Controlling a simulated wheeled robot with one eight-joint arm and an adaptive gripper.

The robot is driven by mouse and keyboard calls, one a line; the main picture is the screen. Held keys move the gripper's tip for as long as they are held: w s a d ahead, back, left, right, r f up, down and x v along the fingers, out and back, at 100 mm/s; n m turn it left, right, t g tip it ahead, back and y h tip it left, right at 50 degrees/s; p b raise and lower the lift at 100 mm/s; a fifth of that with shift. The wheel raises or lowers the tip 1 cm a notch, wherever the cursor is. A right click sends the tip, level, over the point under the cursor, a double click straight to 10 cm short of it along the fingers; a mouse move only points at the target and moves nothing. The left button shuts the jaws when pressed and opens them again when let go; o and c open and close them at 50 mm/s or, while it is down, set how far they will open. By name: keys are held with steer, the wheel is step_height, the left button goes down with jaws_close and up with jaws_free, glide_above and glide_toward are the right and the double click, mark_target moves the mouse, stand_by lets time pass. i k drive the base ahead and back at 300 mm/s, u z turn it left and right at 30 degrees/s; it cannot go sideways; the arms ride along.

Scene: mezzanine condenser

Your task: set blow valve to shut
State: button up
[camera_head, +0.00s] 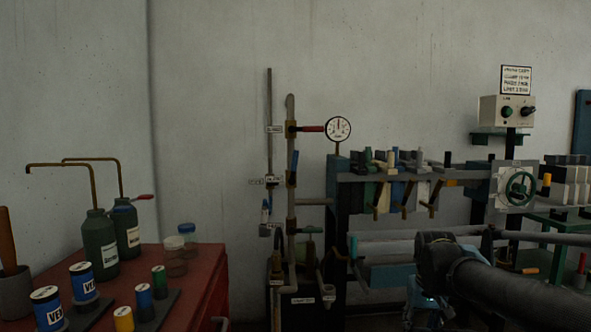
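Several small valves sit on the upright pipes at the wall in the head view; their labels are too small to read, so I cannot tell which is the blow valve. A red-handled valve (308,129) has its lever lying level, pointing right towards the gauge. Below it, a blue-handled valve (293,168) has its lever upright along the pipe. Another blue-handled valve (265,212) hangs lower on the left pipe, its lever roughly upright. My dark arm comes in from the lower right and bends down at the middle right.
A round gauge (338,128) stands right of the pipes. A rack of blocks and handles (390,175) and a green handwheel (520,188) are further right. A red cabinet (205,277) with bottles and cans stands lower left. A control box (508,111) is upper right.

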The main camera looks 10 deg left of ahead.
mark_target(296, 153)
steer(key=u, duration=1.9)
steer(key=k, duration=1.1)
steer(key=z, duration=0.85)
steer(key=i, duration=1)
steer(key=u, duration=0.05)
